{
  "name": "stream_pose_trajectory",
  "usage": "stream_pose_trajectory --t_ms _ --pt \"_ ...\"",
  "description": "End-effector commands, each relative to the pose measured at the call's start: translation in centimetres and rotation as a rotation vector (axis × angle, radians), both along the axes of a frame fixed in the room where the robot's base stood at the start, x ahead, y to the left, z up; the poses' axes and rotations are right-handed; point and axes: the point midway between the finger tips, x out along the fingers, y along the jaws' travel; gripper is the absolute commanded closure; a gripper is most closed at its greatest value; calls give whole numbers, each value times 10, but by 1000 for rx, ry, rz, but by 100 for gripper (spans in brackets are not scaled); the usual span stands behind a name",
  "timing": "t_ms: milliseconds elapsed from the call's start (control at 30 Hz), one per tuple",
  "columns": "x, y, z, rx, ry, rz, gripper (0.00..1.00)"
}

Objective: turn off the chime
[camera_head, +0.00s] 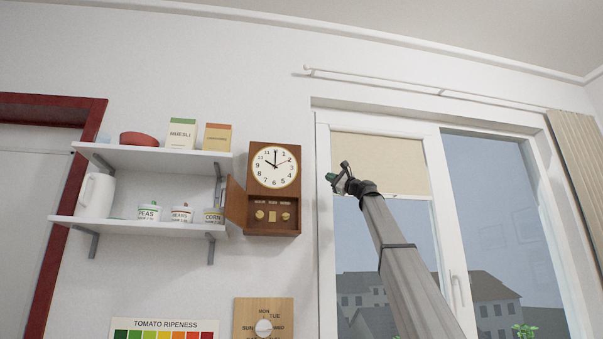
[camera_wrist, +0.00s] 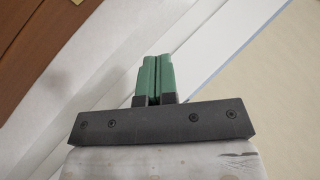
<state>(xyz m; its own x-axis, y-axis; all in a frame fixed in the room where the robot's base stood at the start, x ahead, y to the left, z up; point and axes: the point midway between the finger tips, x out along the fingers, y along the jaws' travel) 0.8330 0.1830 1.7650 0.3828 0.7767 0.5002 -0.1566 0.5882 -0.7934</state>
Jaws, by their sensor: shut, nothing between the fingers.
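A brown wooden wall clock (camera_head: 261,203) hangs on the white wall to the right of the shelves. Its white dial (camera_head: 275,167) is at the top. Below it a small door (camera_head: 236,203) stands open to the left, showing a lower panel with two round brass-coloured knobs (camera_head: 259,214) (camera_head: 285,216) and a piece between them. Small labels above them are too small to read. My gripper (camera_head: 331,177) is to the right of the clock, in front of the window frame, apart from the clock. In the wrist view its green fingers (camera_wrist: 154,78) are shut together and empty. A brown wooden edge (camera_wrist: 40,50) shows at upper left.
Two white shelves (camera_head: 150,222) left of the clock hold cans, boxes, a red bowl and a white jug (camera_head: 97,196). A weekday dial board (camera_head: 264,323) is below the clock. The window (camera_head: 490,220) with a beige blind (camera_head: 375,160) is at right.

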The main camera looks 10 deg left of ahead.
Motion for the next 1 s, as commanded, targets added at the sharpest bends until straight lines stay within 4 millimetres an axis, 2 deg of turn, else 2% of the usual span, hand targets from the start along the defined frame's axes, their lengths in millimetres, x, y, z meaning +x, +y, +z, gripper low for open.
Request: stream_pose_trajectory --t_ms 600,1000 --pt "-20 67 9 1 0 1 100" --pt "-23 80 10 0 0 0 100"
